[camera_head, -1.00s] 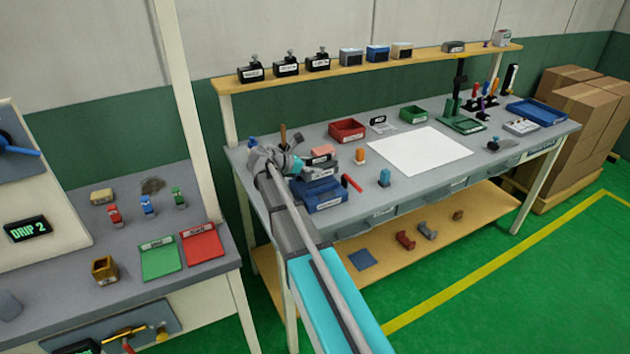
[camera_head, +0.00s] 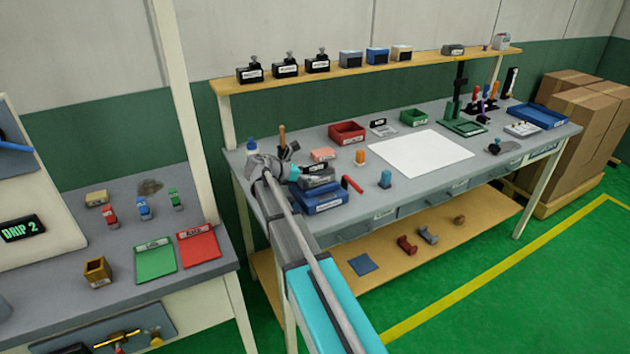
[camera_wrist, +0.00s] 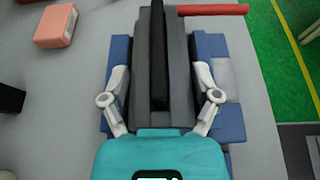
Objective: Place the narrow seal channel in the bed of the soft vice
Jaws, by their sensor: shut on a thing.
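The soft vice (camera_head: 322,198) is a blue block with grey upper parts and white labels, at the left end of the long workbench. My gripper (camera_head: 292,172) is at its left side in the head view. In the wrist view my gripper (camera_wrist: 159,72) is directly over the vice (camera_wrist: 232,122), its white fingers on either side of a long dark piece, which I take as the narrow seal channel (camera_wrist: 158,60). It lies lengthwise along the grey parts. The fingertips' contact and the channel's underside are hidden, so I cannot tell whether it touches the bed.
A pink block (camera_wrist: 56,26) lies left of the vice in the wrist view, and a red rod (camera_wrist: 213,10) lies beyond it. A white sheet (camera_head: 410,158) covers the clear bench middle.

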